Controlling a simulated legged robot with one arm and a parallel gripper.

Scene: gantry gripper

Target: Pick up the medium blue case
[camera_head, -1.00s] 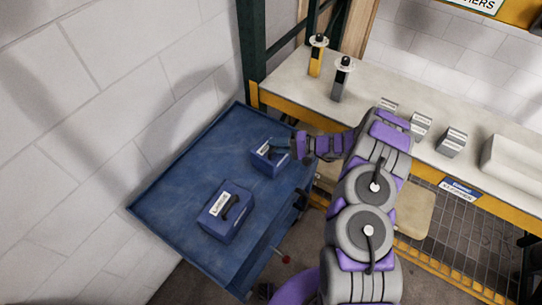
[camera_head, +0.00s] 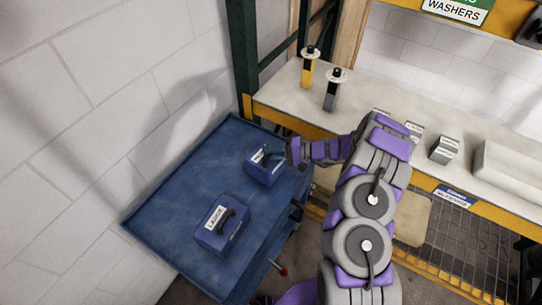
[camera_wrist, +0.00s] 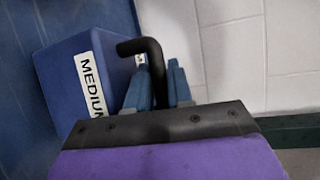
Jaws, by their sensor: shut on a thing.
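The medium blue case (camera_head: 263,168) is a small blue box with a white label and a dark handle, at the far side of the blue cart top in the head view. In the wrist view the case (camera_wrist: 62,72) shows its label reading "MEDIUM", partly hidden by my gripper. My gripper (camera_wrist: 157,82) has its two blue fingers on either side of the black handle (camera_wrist: 142,48) and is shut on it. In the head view my gripper (camera_head: 279,157) reaches the case from the right. I cannot tell whether the case is clear of the cart top.
A larger blue case (camera_head: 221,229) labelled "LARGE" stands nearer on the blue cart (camera_head: 165,200). A white wall is to the left. A shelf (camera_head: 290,92) with yellow edging holds two bottle-like items and several small boxes at the right.

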